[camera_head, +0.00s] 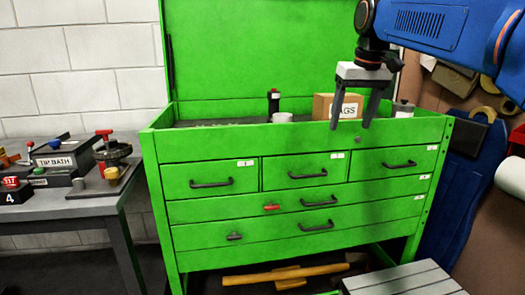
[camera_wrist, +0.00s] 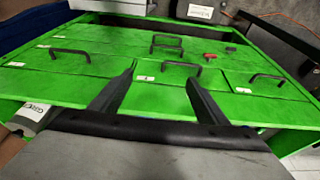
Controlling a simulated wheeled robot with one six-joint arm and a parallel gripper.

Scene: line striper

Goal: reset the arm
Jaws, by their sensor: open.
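My gripper (camera_head: 350,124) hangs from the blue arm at the upper right in the head view. Its two dark fingers point down and stand apart, with nothing between them. It is in front of the open top of the green tool chest (camera_head: 155,190), partly covering a cardboard box (camera_head: 323,107) marked "AGS". In the wrist view the fingers of my gripper (camera_wrist: 159,88) spread over the chest's front, with black drawer handles beyond them. All the drawers in view look shut.
A grey table (camera_head: 60,208) at the left carries a box labelled "TIP BATH" (camera_head: 65,155) and other tools. A black bottle (camera_head: 273,103) and a grey canister (camera_head: 403,109) stand in the chest top. A grey slatted surface (camera_head: 405,282) lies low in front. Yellow-handled tools (camera_head: 285,274) lie beneath the chest.

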